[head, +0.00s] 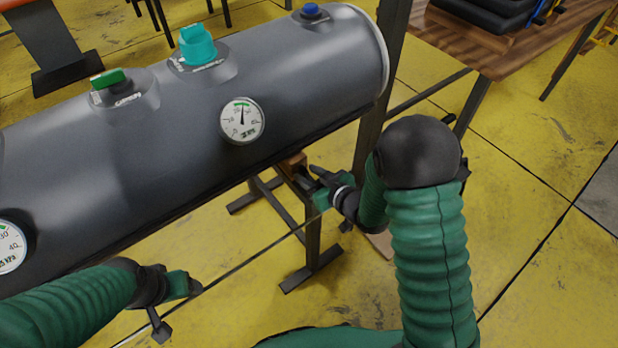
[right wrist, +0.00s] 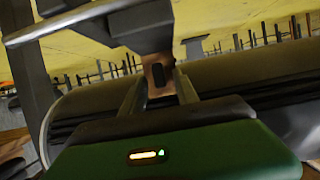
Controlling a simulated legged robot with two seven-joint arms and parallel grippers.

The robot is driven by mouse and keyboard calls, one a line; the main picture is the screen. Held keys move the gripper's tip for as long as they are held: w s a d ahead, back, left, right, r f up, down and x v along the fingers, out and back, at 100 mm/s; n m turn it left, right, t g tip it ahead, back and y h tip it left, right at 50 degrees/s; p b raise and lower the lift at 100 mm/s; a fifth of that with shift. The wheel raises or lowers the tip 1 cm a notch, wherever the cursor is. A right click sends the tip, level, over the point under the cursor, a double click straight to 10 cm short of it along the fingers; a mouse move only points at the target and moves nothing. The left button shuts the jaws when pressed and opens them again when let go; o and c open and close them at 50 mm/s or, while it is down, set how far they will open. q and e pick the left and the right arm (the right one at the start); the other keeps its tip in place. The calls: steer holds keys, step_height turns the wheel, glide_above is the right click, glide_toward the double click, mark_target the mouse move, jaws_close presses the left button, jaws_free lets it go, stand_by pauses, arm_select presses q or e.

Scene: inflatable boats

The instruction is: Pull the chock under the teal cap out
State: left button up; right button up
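The teal cap (head: 197,45) stands on top of a long grey inflatable tube (head: 170,135). A brown wooden chock (head: 292,161) shows under the tube's lower edge, on a dark stand; most of it is hidden by the tube. My right gripper (head: 308,177) is at the chock's near end. In the right wrist view, the chock's brown end (right wrist: 157,76), with a dark slot, lies between the two fingertips; I cannot tell whether they press on it. My left gripper (head: 190,287) is apart from the tube, at the lower left; its fingers are too small to read.
A green cap (head: 108,78) and a blue cap (head: 311,10) sit on the same tube. A round gauge (head: 242,120) is on its side. A dark upright post (head: 378,90) stands right of my right gripper. A wooden table (head: 490,50) is at the upper right. The yellow floor at right is clear.

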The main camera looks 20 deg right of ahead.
steer(key=shift+w+a, duration=0.15)
steer(key=shift+a, duration=0.25)
steer(key=shift+d+f, duration=0.1)
steer(key=shift+d, duration=0.4)
steer(key=c, duration=0.4)
jaws_close()
steer(key=shift+a, duration=0.2)
steer(key=shift+d+r, duration=0.1)
steer(key=shift+r, duration=0.1)
